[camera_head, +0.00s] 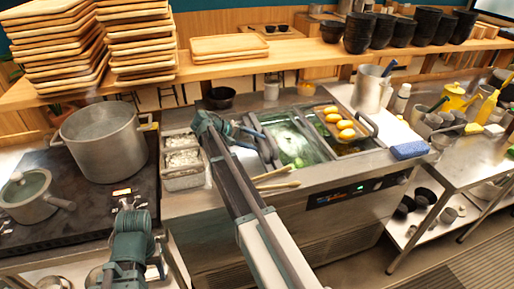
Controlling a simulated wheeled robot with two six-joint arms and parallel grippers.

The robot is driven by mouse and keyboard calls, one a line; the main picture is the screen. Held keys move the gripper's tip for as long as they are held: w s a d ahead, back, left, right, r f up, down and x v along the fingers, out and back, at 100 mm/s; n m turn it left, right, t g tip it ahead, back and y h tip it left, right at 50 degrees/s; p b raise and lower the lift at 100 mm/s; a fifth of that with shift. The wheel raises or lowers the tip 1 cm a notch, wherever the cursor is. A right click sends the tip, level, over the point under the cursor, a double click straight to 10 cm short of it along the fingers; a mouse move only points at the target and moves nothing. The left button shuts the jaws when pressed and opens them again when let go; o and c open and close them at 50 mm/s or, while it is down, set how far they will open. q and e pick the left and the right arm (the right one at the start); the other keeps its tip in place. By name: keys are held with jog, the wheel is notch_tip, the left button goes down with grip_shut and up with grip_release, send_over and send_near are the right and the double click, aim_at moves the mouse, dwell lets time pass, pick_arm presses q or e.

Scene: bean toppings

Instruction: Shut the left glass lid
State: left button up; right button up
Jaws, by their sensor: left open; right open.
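The counter unit has a left glass lid (292,143) over a well with green contents; a dark bar-like handle (264,138) runs along its left side. I cannot tell whether this lid is fully shut. My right gripper (238,130) is open at the left of that lid, near the handle; contact is unclear, and its own arm hides part of the counter. My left gripper (130,203) is open, low in front of the stove, away from the lid.
Yellow oval items (339,124) lie in the well to the right. Metal tubs (182,160) stand left of the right arm. Wooden tongs (275,185) lie at the counter front, a blue sponge (409,150) at its right. A large pot (103,140) stands on the stove.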

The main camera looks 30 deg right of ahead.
jog(key=shift+s+d+f, duration=0.15)
jog(key=shift+d+f, duration=0.2)
jog(key=shift+d, duration=0.2)
jog(key=shift+c, duration=0.2)
grip_shut()
dwell(1.0)
